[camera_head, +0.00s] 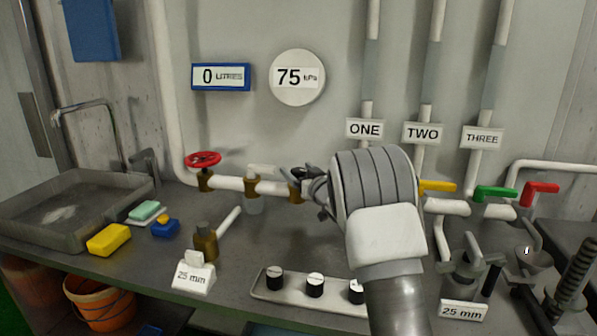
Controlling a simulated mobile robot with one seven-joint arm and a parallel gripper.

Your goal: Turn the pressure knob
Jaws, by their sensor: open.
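My gripper (306,184) is open in the middle of the head view, at the white pipe (270,187) along the wall. Its dark fingers are at a brass fitting (296,194) on that pipe. A dark part at the fitting may be a knob, but my fingers and wrist partly hide it, so I cannot tell whether they touch it. No knob is labelled as the pressure knob.
A red wheel valve (203,160) is left on the pipe. Yellow (437,186), green (495,193) and red (540,190) levers are right of my arm. A sink (45,207) is left.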

